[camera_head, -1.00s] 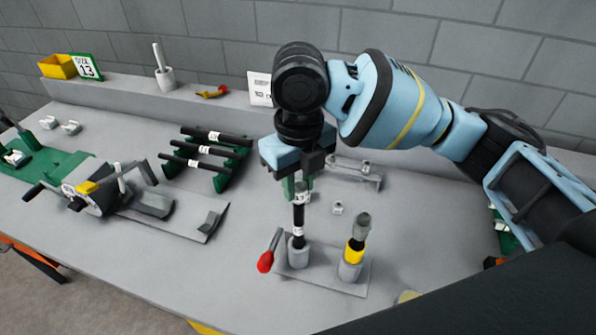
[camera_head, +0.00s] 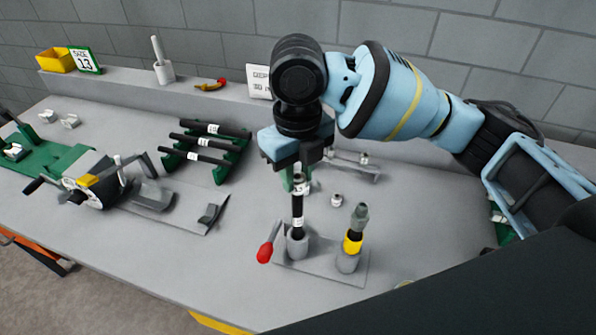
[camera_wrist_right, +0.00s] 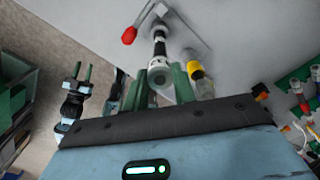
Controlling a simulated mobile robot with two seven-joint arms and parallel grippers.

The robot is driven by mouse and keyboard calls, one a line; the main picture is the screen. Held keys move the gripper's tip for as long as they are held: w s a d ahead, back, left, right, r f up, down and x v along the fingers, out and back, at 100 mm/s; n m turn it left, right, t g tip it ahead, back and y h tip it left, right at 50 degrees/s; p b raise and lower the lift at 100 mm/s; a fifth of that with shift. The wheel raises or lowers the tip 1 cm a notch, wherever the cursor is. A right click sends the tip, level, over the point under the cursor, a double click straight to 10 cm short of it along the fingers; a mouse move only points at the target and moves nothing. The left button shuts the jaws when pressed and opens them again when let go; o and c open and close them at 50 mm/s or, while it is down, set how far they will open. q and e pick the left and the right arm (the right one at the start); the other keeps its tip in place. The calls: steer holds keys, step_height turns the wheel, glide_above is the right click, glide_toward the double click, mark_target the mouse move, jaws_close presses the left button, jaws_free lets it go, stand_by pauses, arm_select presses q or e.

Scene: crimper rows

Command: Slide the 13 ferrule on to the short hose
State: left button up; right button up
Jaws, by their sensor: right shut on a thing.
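The short black hose (camera_head: 298,212), with white bands, stands upright in a grey holder (camera_head: 297,243) on a small plate. My right gripper (camera_head: 299,180) points down over its upper end. Its green fingers (camera_wrist_right: 168,88) are shut on a small grey ferrule (camera_wrist_right: 158,74), largely hidden between them. The ferrule appears in line with the hose top; I cannot tell whether it is around the hose or just above it. My left gripper (camera_wrist_right: 82,73) shows only in the right wrist view, at left, with its fingers apart and empty.
A second holder (camera_head: 347,262) carries a yellow-banded piece with a grey top. A loose ferrule (camera_head: 336,200), a green hose rack (camera_head: 222,170), a crimper (camera_head: 92,190) and a size 13 card (camera_head: 85,62) are around.

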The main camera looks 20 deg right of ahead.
mark_target(298, 189)
arm_select(q)
steer(key=shift+w+r, duration=0.45)
steer(key=shift+r, duration=0.05)
stand_by(1.2)
steer(key=shift+a, duration=0.1)
steer(key=shift+s+f, duration=0.3)
steer(key=shift+f, duration=0.05)
arm_select(e)
steer(key=shift+f, duration=0.9)
arm_select(q)
steer(key=shift+s+f, duration=0.4)
steer(key=shift+f, duration=0.05)
arm_select(e)
steer(key=shift+f, duration=1.25)
steer(key=o, duration=1.1)
steer(key=shift+c, duration=0.2)
steer(key=shift+r, duration=0.1)
arm_select(q)
steer(key=shift+w+r, duration=0.1)
arm_select(e)
step_height(298, 189, up, 8)
